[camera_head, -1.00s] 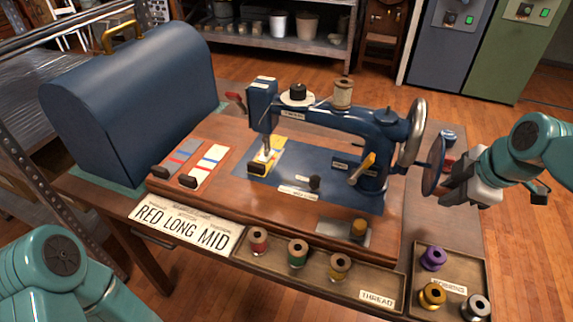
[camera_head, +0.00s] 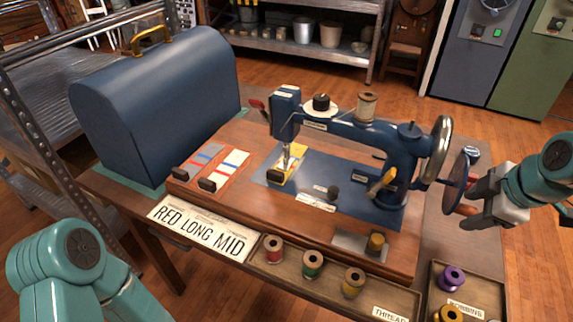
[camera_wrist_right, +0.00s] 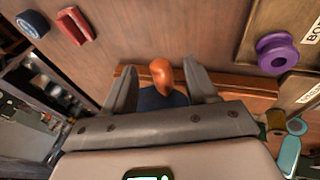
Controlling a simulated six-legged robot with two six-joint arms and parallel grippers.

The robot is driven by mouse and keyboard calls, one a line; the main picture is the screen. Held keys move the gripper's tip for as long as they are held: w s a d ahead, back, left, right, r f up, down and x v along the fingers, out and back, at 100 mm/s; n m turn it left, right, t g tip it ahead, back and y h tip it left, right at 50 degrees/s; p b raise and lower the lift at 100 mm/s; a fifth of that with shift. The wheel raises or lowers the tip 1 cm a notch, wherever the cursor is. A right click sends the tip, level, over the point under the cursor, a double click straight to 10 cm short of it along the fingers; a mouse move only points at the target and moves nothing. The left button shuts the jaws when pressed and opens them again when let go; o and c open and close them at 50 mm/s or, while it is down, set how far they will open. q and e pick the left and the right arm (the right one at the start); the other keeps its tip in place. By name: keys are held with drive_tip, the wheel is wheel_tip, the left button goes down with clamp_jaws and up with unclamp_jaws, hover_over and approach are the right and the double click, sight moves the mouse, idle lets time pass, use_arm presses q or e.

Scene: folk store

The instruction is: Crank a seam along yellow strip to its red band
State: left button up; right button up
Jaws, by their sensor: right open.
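The blue sewing machine (camera_head: 350,135) stands on a wooden base. The yellow strip (camera_head: 290,160) lies under its needle, by a dark block; its red band is too small to make out. The crank disc (camera_head: 456,178) is at the machine's right end. Its orange-brown handle (camera_wrist_right: 161,76) shows between the two fingers of my right gripper (camera_wrist_right: 161,88) in the right wrist view. The fingers stand apart, one on each side. In the head view my right gripper (camera_head: 468,212) is beside the disc's lower right. My left gripper is out of view.
Grey and white strips (camera_head: 228,168) lie left of the machine, before a blue domed cover (camera_head: 155,105). A sign (camera_head: 200,228) reads RED LONG MID. A thread tray (camera_head: 330,297) runs along the front. A purple bobbin (camera_wrist_right: 277,52) is near my right gripper.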

drive_tip(key=p+v, duration=0.4)
drive_tip(key=v, duration=0.4)
drive_tip(key=shift+r+p, duration=0.25)
drive_tip(key=shift+p, duration=0.1)
drive_tip(key=shift+d, duration=0.1)
idle(0.3)
